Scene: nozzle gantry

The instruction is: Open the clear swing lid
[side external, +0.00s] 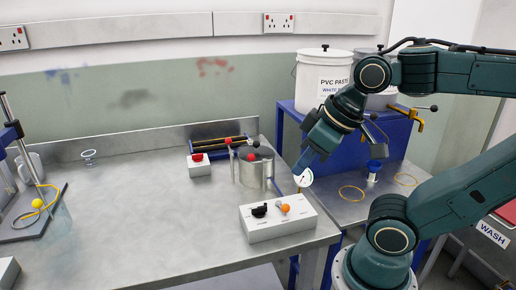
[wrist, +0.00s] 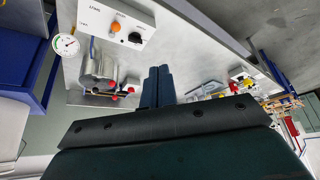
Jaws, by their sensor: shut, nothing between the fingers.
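A faint clear panel (side external: 62,218), which looks like the swing lid, stands at the right edge of the gantry stand at the far left of the side view. It is too faint to tell how far it is open. A yellow ball (side external: 37,203) is beside it. My gripper (side external: 301,167) is shut and empty, pointing down near the bench's right edge, far to the right of the panel. In the wrist view its two dark fingers (wrist: 158,82) lie together. I cannot make out the lid in that view.
A metal pot (side external: 254,169), a red-button box (side external: 199,164) and a control box (side external: 278,217) with black and orange knobs stand near my gripper. A dial gauge (side external: 303,177) is just below the fingers. The bench (side external: 145,205) between pot and gantry is mostly clear.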

